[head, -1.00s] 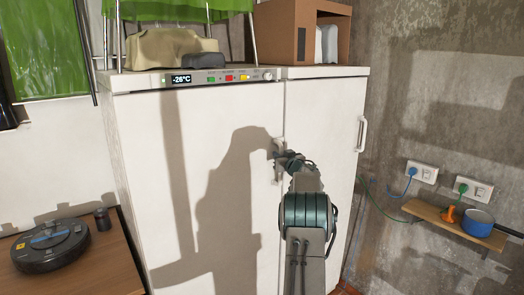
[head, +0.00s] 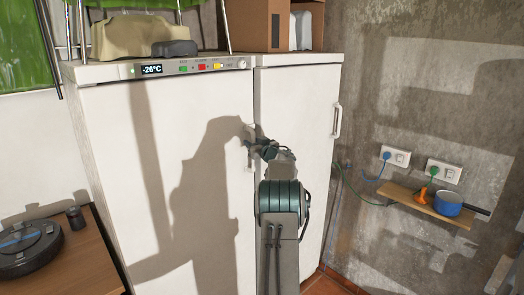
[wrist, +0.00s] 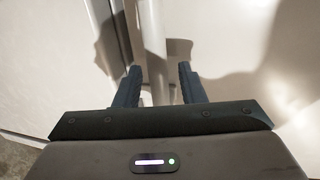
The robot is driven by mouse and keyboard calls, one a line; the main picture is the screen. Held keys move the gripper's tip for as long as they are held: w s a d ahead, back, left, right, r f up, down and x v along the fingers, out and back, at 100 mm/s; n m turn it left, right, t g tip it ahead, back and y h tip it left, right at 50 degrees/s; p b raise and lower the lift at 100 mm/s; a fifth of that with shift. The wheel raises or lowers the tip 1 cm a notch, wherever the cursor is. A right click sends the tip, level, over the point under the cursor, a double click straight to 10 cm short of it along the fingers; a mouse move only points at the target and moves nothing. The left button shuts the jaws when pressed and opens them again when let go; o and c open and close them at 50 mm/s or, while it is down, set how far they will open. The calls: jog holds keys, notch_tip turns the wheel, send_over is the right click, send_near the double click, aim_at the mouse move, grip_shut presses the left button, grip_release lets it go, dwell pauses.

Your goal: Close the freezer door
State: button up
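The freezer is a white cabinet with a -26°C display (head: 152,71). Its broad white freezer door (head: 105,150) is on the left in the head view and looks nearly flush with the front; I cannot tell whether it is fully shut. My gripper (head: 252,144) is at the door's right edge, by the pale vertical handle (head: 249,166), partly hiding it. In the wrist view the handle (wrist: 153,30) runs between the two dark fingers of my gripper (wrist: 159,70). The fingers are apart, with gaps beside the bar, so the gripper is open around it.
A second white door (head: 295,110) with its own handle (head: 337,121) adjoins on the right. A shelf (head: 430,206) with a blue pot (head: 448,203) is on the right wall. A wooden table (head: 75,265) with a robot vacuum (head: 28,250) stands at left. A cardboard box (head: 258,25) sits on top.

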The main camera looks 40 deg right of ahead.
jog(key=s+a+b, duration=0.2)
jog(key=s+b, duration=0.3)
jog(key=s, duration=0.8)
jog(key=shift+a, duration=0.35)
jog(key=shift+w, duration=0.1)
jog(key=a+r+m+g+h, duration=0.2)
jog(key=a+r+g+h, duration=0.15)
jog(key=a, duration=0.95)
jog(key=s+a+f+g, duration=0.2)
jog(key=s+a, duration=0.3)
jog(key=a, duration=0.6)
jog(key=s+a+f+n+g+y, duration=0.1)
jog(key=s+a+f, duration=0.3)
jog(key=s+a, duration=0.4)
jog(key=s+a+f+n+g+y, duration=0.1)
jog(key=s+a+f+g+y, duration=0.2)
jog(key=s+a, duration=0.6)
jog(key=s+a+f+n+g+y, duration=0.2)
jog(key=s+a+f+g+y, duration=0.1)
jog(key=s+a+f, duration=0.4)
jog(key=shift+s+a+f+g+b, duration=0.3)
jog(key=shift+s+a+g, duration=0.4)
jog(key=shift+s, duration=0.2)
